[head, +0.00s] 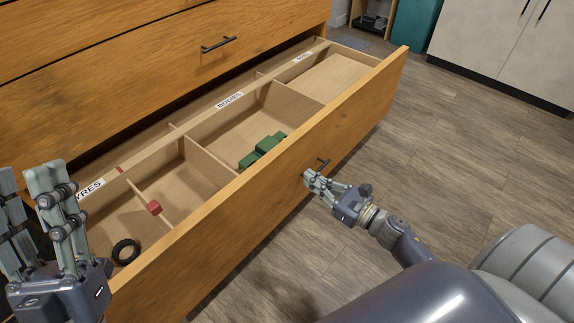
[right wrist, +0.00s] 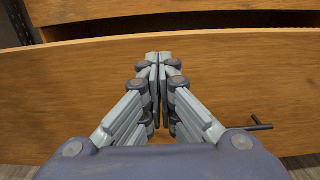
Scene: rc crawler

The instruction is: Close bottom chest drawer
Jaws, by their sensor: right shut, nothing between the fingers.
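The bottom chest drawer (head: 365,105) is pulled far out of the wooden chest (head: 130,65), and its inside is in view. Its small dark handle (head: 324,163) is on the front panel and also shows in the right wrist view (right wrist: 249,127). My right gripper (head: 308,178) is shut and empty, its tips at the outer face of the panel beside the handle; I cannot tell whether they touch. In the right wrist view the shut fingers (right wrist: 158,58) point at the panel. My left gripper (head: 24,178) is open and empty at the drawer's left end.
The drawer has labelled compartments holding a black tyre (head: 126,251), a small red block (head: 154,207) and a green body (head: 262,151). A closed drawer with a handle (head: 218,45) is above. Pale cabinets (head: 495,50) and a teal bin (head: 417,24) stand behind. The floor at right is clear.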

